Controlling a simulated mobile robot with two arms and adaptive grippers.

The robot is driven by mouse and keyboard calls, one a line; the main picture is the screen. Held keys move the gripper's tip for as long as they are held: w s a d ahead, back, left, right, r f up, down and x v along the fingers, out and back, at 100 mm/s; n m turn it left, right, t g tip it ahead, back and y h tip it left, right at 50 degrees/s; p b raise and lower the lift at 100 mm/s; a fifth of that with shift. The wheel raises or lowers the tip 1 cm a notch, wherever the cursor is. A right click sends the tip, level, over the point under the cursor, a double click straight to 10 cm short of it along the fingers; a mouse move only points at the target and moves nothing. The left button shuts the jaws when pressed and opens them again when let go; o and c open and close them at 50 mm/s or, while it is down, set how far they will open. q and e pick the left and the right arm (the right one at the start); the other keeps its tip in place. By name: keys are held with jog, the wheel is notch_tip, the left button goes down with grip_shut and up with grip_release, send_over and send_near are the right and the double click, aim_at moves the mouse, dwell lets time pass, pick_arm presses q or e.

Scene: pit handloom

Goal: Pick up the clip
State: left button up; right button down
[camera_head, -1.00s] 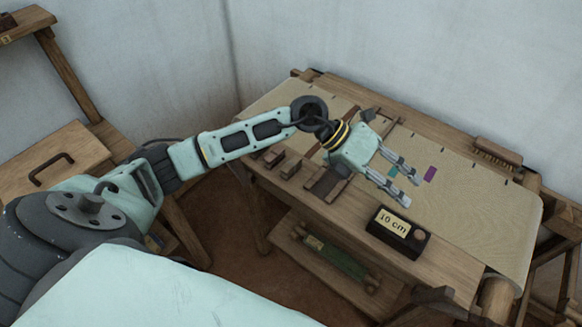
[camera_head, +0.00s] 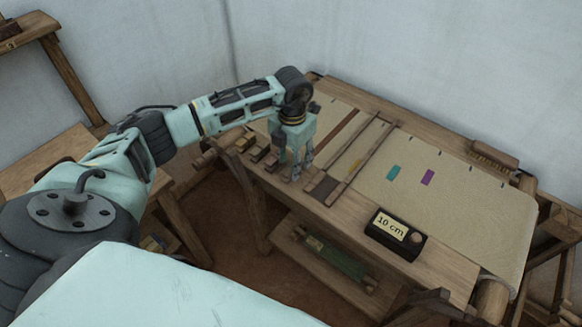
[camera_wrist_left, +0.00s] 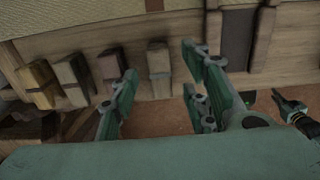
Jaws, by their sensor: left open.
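Several small wooden clips stand in a row along the loom's front plank. In the head view one light brown clip (camera_head: 245,142) shows to the left of my left gripper (camera_head: 295,167), with darker ones nearer it. My left gripper points down over the plank at the right end of this row, open. Another clip (camera_wrist_left: 110,66) is just left of the left finger.
A dark box labelled 10 cm (camera_head: 395,233) sits on the plank to the right. A dark slotted piece (camera_head: 322,187) is just right of my gripper. The cloth (camera_head: 455,205) carries teal and purple patches. A brush (camera_head: 494,156) lies at the back.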

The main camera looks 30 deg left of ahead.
pick_arm(q)
jog(key=shift+f, duration=1)
jog(key=shift+c, duration=0.2)
grip_shut()
jog(key=shift+r, duration=0.1)
